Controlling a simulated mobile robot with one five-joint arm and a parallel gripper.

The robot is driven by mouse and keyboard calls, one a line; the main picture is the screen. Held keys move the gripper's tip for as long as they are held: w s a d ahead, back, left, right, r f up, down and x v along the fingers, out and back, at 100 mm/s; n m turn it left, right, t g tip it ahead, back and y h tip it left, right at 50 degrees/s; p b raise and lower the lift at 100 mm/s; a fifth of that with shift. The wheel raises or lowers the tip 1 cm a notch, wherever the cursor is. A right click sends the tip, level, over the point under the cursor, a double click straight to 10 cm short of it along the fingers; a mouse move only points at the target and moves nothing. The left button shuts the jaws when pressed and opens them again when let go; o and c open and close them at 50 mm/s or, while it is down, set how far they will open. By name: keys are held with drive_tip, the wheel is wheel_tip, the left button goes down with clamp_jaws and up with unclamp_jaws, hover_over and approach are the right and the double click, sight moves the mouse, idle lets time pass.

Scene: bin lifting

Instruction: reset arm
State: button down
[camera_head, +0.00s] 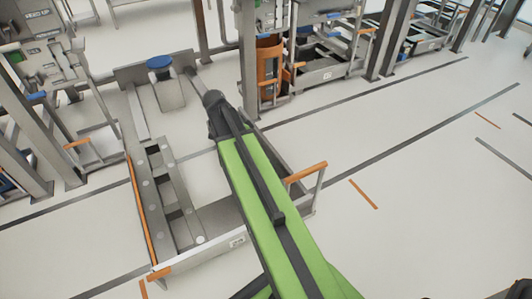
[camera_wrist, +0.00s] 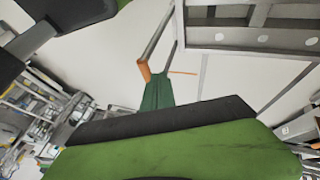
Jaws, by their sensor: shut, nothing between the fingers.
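My green arm runs from the bottom of the head view up and left to a dark joint. My gripper (camera_wrist: 46,30) shows in the wrist view as dark parts at the upper left. It is shut and empty. In the head view the end of the arm is over the back of a low grey metal bin frame (camera_head: 210,216), and the fingers are too small to make out there. The bin frame has an orange handle (camera_head: 306,172) at its right. My arm hides part of the frame's middle.
A grey plate with a blue round pad (camera_head: 160,62) stands behind the frame. Metal workstations line the back, with an orange cylinder (camera_head: 269,68) among them. A grey rack (camera_head: 40,140) is at the left. The pale floor (camera_head: 420,210) at the right is open, with dark lines.

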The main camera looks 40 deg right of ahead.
drive_tip(key=shift+w+a+r, duration=0.25)
drive_tip(key=shift+w+r, duration=0.05)
drive_tip(key=shift+r, duration=0.2)
drive_tip(key=w+a+f+n+t+y, duration=0.1)
drive_tip(key=a+f+n+t+y, duration=0.15)
drive_tip(key=a+n, duration=0.8)
drive_tip(key=w+a+f+n+t+y, duration=0.25)
drive_tip(key=a+n, duration=0.55)
drive_tip(key=a, duration=0.6)
wheel_tip(320, 180, up, 32)
drive_tip(key=s+p, duration=0.1)
drive_tip(key=p, duration=3)
